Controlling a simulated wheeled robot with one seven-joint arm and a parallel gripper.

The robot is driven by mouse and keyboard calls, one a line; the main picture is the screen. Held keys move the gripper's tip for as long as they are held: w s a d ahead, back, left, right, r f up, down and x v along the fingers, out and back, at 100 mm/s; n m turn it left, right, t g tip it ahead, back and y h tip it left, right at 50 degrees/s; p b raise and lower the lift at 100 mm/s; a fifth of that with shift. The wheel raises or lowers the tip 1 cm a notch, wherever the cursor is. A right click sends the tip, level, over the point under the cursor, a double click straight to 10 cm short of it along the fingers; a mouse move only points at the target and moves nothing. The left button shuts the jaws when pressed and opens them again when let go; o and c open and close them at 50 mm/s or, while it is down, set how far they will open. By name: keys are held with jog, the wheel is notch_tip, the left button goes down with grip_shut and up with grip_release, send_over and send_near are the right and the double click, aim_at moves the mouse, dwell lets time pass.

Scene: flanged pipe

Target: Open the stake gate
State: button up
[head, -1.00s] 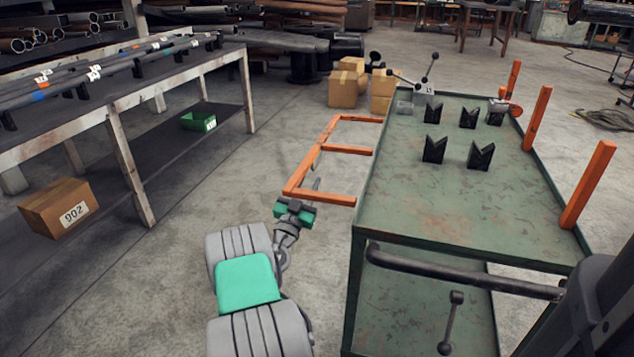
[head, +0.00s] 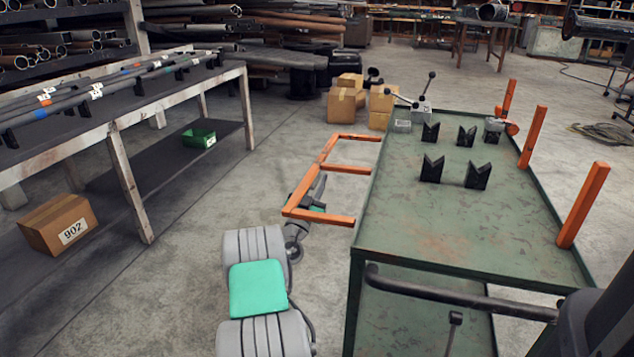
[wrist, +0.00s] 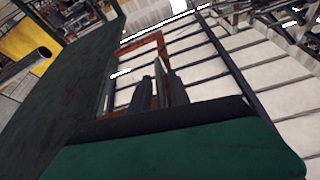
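The stake gate is an orange frame (head: 303,185) of bars. In the head view it sticks out to the left of the green cart (head: 440,235), lying roughly level beside its top. My gripper (head: 317,188) is at the gate's near left corner, partly hidden by the near bar, with its dark fingers showing inside the frame opening. In the wrist view my gripper's dark fingers (wrist: 165,88) stand close together, with the orange gate (wrist: 150,50) just beyond them. Whether they touch a bar is unclear.
Orange stakes (head: 582,205) stand along the cart's right edge. Black V-blocks (head: 432,168) sit on its top. A pipe-laden bench (head: 120,110) stands at the left, cardboard boxes (head: 346,100) beyond the gate.

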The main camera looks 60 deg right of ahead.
grip_shut()
dwell(1.1)
